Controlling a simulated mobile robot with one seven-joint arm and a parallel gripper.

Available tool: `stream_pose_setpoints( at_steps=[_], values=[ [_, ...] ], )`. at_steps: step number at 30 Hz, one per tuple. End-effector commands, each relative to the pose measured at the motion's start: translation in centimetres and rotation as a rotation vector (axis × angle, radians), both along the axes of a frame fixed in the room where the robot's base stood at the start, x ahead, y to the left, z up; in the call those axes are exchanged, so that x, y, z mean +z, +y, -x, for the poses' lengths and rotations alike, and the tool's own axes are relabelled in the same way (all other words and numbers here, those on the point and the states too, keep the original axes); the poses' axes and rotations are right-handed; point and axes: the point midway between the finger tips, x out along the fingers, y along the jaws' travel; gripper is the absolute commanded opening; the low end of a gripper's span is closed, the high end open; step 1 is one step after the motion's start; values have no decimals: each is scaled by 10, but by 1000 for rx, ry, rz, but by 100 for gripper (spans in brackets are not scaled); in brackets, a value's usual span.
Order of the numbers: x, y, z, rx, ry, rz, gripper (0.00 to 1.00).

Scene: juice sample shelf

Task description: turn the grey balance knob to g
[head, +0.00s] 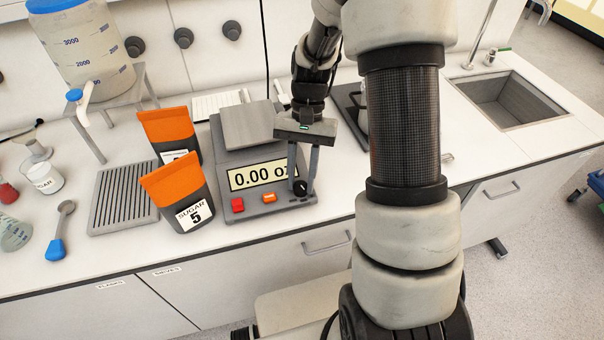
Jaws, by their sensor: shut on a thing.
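The balance (215,140) is a grey box with a square weighing plate (249,125) on top. Its display (258,175) reads 0.00 oz. A red button (237,205) and an orange button (269,198) sit on its front panel. The dark grey knob (300,188) is at the right end of that panel. My gripper (302,185) points down over the panel, with its fingers shut on the knob. The fingers and the gripper body hide part of the knob and the display's right edge. I cannot make out the knob's pointer or any unit marks around it.
Two orange-topped dark pouches, one labelled SUGAR 5 (185,206), stand left of the balance. A sink (505,98) is at the right.

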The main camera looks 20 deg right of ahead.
Motion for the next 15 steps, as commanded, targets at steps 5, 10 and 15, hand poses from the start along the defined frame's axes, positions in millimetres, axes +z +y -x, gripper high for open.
stream_pose_setpoints(
  at_steps=[5, 10, 15],
  values=[
    [1, 1, -1, 164, -2, 1, 4],
    [1, 2, -2, 298, -4, 2, 4],
    [1, 3, -2, 401, -3, 2, 4]
  ],
)
